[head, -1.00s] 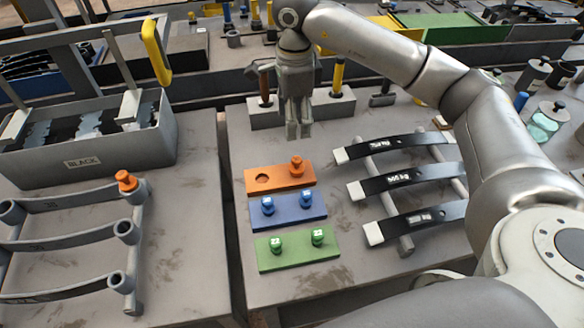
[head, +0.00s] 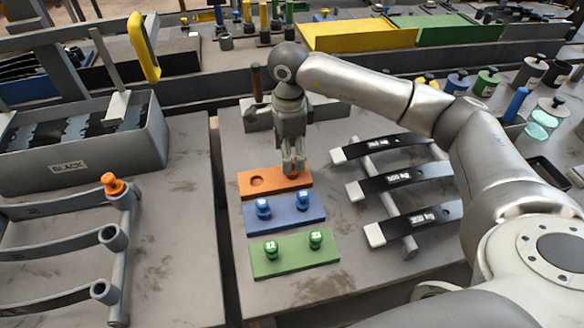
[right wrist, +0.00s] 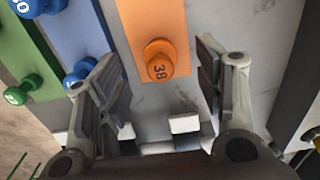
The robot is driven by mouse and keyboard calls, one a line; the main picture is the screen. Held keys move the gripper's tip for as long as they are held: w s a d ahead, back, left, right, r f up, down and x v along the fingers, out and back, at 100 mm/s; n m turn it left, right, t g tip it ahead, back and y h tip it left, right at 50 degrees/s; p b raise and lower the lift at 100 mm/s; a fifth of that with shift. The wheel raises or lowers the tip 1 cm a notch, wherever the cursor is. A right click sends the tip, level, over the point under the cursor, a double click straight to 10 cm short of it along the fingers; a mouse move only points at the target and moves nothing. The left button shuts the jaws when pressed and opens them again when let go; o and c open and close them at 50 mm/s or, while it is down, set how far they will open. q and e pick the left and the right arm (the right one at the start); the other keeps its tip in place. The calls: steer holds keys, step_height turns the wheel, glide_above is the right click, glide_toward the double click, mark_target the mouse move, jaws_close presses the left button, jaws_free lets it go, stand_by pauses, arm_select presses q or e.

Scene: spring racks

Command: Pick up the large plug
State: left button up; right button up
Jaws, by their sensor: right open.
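An orange plug marked 38 (right wrist: 159,62) stands upright on the orange block (head: 245,187), at its right end. In the head view it is mostly hidden behind my right gripper (head: 293,167). The block's left end has an empty round hole. My right gripper points down just over the plug. In the right wrist view its fingers (right wrist: 160,85) are spread, with the plug ahead of the gap and nothing held. Another orange plug (head: 113,184) sits on the left rack (head: 123,215). My left gripper is not in view.
A blue block (head: 285,212) and a green block (head: 293,256), each with two plugs, lie in front of the orange block. Dark labelled springs (head: 400,183) lie to the right. A grey bin marked BLACK (head: 140,160) stands at left. Bare table shows in front.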

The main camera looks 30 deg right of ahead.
mark_target(293, 160)
steer(key=f, duration=0.1)
steer(key=f+p, duration=0.1)
steer(key=f, duration=0.1)
steer(key=shift+s+d+f, duration=0.2)
steer(key=shift+d+f, duration=0.15)
steer(key=shift+w+f, duration=0.1)
steer(key=shift+f, duration=0.45)
steer(key=c, duration=1)
steer(key=shift+r, duration=0.1)
